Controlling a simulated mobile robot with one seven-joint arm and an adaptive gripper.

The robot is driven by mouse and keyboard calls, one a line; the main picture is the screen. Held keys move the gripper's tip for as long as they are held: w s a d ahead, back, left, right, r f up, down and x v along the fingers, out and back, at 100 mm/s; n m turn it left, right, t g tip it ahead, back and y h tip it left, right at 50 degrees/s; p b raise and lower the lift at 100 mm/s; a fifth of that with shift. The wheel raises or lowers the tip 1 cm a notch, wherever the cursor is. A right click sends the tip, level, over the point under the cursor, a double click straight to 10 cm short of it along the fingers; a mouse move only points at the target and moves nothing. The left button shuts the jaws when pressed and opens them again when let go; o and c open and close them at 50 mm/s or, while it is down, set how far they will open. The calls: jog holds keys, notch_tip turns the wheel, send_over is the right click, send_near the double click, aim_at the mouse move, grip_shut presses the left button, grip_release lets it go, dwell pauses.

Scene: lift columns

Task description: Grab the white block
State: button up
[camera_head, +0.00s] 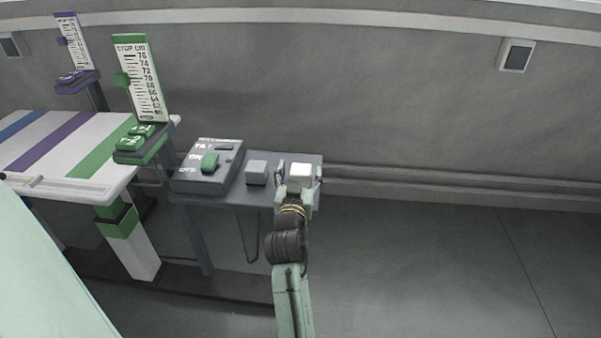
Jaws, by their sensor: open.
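The white block (300,170) sits at the right end of a small grey table (230,195). My gripper (299,172) is open, with its fingers reaching up on the left and right sides of the white block. Whether the fingers touch the block cannot be told from this view. The lower front of the block is partly hidden by my gripper.
A grey block (256,173) stands just left of my gripper. A striped table (60,150) with green and purple height scales stands at the left. The floor at right is clear.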

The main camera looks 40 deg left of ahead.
jog(key=shift+w, duration=0.1)
jog(key=shift+c, duration=0.3)
grip_shut()
dwell(0.6)
jog(key=shift+r, duration=0.2)
